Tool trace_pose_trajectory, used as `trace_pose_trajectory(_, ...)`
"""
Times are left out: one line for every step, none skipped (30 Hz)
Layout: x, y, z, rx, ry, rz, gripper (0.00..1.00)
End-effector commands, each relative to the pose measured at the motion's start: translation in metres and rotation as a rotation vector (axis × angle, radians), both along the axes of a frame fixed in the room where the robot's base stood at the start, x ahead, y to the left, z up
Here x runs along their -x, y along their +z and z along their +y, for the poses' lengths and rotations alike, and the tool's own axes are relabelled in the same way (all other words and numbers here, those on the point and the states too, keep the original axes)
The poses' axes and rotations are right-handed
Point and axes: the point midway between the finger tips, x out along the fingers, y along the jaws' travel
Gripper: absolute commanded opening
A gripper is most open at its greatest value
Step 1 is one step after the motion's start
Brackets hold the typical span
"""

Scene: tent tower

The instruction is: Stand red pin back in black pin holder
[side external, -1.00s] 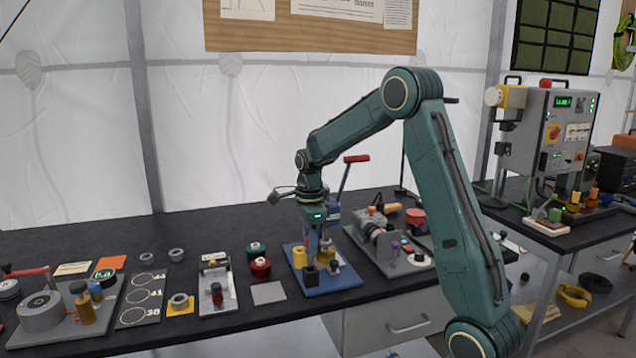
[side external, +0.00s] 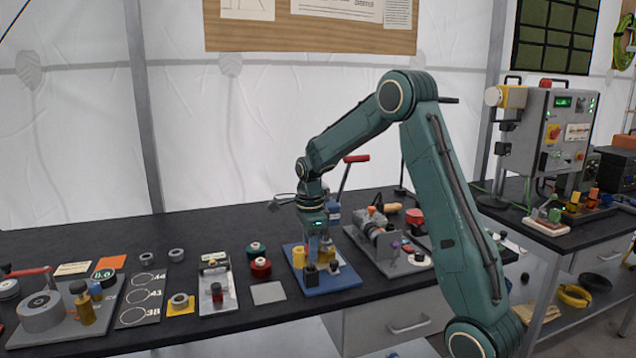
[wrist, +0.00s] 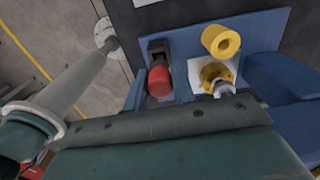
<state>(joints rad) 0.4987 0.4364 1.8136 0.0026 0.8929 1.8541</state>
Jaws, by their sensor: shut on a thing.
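My gripper (side external: 313,257) is low over the blue base plate (side external: 335,282) and shut on the red pin. In the wrist view the red pin (wrist: 160,82) shows its rounded red end, right beside the black pin holder (wrist: 158,48). The holder also shows in the side view (side external: 311,277), directly below my gripper.
A yellow cylinder (wrist: 220,41) stands close to the holder, with a brass ring fitting (wrist: 216,75) and silver part beside it. A grey machine (side external: 385,245) stands to the right of the plate. Red and green spools (side external: 260,267) stand to the left.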

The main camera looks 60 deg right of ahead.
Motion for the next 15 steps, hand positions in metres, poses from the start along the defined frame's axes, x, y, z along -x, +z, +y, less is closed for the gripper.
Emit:
trace_pose_trajectory(0.0001,-0.0011,0.0001,0.0,0.0,0.0,0.04)
trace_pose_trajectory(0.0001,-0.0016,0.0001,0.0,0.0,0.0,0.04)
trace_pose_trajectory(0.0,-0.0022,0.0,0.0,0.0,0.0,0.04)
trace_pose_trajectory(0.0,-0.0028,0.0,0.0,0.0,0.0,0.04)
trace_pose_trajectory(0.0,-0.0033,0.0,0.0,0.0,0.0,0.04)
trace_pose_trajectory(-0.0001,-0.0039,-0.0001,0.001,0.0,-0.001,0.04)
trace_pose_trajectory(-0.0001,-0.0044,-0.0001,0.001,0.0,-0.001,0.04)
trace_pose_trajectory(-0.0001,-0.0049,-0.0001,0.001,0.0,-0.001,0.04)
trace_pose_trajectory(-0.0001,-0.0056,0.0,0.001,0.0,-0.001,0.04)
trace_pose_trajectory(-0.0001,-0.0061,0.0,0.001,0.0,-0.001,0.04)
trace_pose_trajectory(-0.0001,-0.0066,0.0,0.001,0.0,-0.001,0.04)
trace_pose_trajectory(-0.0001,-0.0072,-0.0001,0.001,0.0,-0.001,0.04)
trace_pose_trajectory(-0.0001,-0.0077,-0.0001,0.001,0.0,-0.001,0.04)
trace_pose_trajectory(-0.0001,-0.0083,-0.0001,0.001,0.0,-0.001,0.04)
trace_pose_trajectory(-0.0001,-0.009,-0.0001,0.001,0.0,-0.001,0.04)
